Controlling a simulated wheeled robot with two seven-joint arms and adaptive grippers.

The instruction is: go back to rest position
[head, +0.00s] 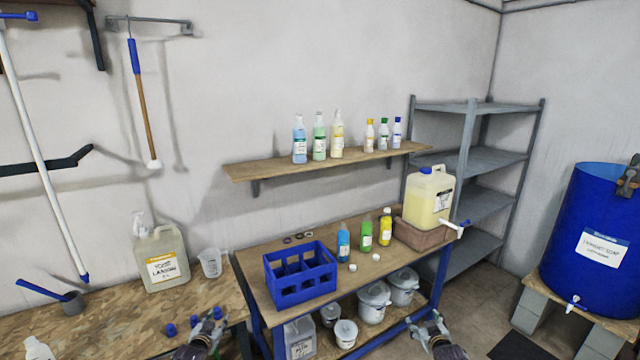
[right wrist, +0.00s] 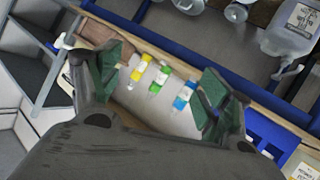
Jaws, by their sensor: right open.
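My left gripper (head: 210,322) is at the bottom edge of the head view, in front of the left wooden table; whether its jaws are apart cannot be made out. My right gripper (head: 428,324) is at the bottom edge further right, in front of the work table. In the right wrist view my right gripper (right wrist: 160,82) has its green-padded fingers wide apart with nothing held. A yellow bottle (head: 385,229), a green bottle (head: 366,237) and a blue bottle (head: 343,243) stand on the work table, well beyond it.
A blue crate (head: 300,290) and a large yellowish canister (head: 430,198) on a brown block (head: 421,236) stand on the work table (head: 262,262). White tubs are below. A blue drum (head: 590,240) stands at right; floor between is open.

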